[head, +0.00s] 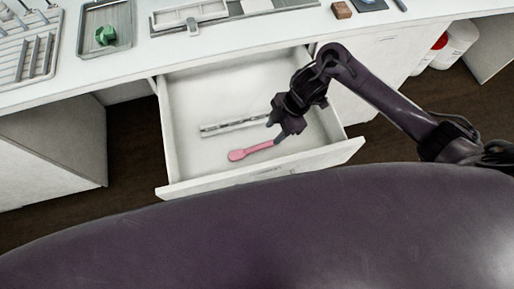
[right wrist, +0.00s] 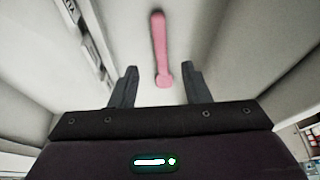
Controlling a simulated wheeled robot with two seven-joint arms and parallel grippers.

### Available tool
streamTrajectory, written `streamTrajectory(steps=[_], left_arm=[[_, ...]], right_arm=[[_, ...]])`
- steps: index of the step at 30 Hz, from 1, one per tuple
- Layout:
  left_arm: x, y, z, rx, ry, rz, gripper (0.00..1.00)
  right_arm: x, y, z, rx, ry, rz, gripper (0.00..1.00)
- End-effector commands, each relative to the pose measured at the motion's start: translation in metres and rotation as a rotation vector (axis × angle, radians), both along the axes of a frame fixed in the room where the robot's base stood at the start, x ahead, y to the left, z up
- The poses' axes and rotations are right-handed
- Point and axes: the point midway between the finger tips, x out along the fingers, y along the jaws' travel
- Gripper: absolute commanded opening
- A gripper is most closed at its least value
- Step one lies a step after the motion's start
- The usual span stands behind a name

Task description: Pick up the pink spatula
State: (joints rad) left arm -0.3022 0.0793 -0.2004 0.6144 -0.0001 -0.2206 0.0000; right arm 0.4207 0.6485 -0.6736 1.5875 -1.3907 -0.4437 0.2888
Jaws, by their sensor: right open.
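The pink spatula (head: 252,150) lies on the floor of the open drawer, near its front panel, with its wide end to the left. My right gripper (head: 276,131) is inside the drawer at the spatula's right end, with its jaws open. In the right wrist view, the spatula (right wrist: 160,45) runs away from my gripper (right wrist: 158,72). Its near end shows between the two open fingers, with a gap on each side. I cannot tell how high the fingers are above it. My left gripper is not in view.
The drawer (head: 350,150) has raised walls around my right gripper. A grey, long, flat item (head: 222,127) lies behind the spatula. The white counter (head: 120,65) above holds a tray (head: 83,47) with a green object (head: 105,35). The drawer's left part is bare.

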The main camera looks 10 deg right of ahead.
Motion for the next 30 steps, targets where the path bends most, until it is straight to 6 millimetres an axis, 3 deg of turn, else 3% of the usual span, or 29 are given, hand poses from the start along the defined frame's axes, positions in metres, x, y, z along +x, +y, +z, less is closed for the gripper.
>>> streamTrajectory(steps=[5,15,24,30], left_arm=[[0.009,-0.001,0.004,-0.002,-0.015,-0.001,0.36],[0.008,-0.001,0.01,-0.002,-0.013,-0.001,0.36],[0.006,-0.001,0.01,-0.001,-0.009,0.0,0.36],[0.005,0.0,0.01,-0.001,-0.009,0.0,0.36]], right_arm=[[-0.003,0.009,-0.017,0.0,0.004,0.001,0.43],[-0.005,0.03,-0.058,0.0,0.003,0.0,0.43],[-0.005,0.031,-0.063,-0.001,0.0,0.001,0.43],[-0.005,0.031,-0.063,-0.001,0.0,0.001,0.17]])
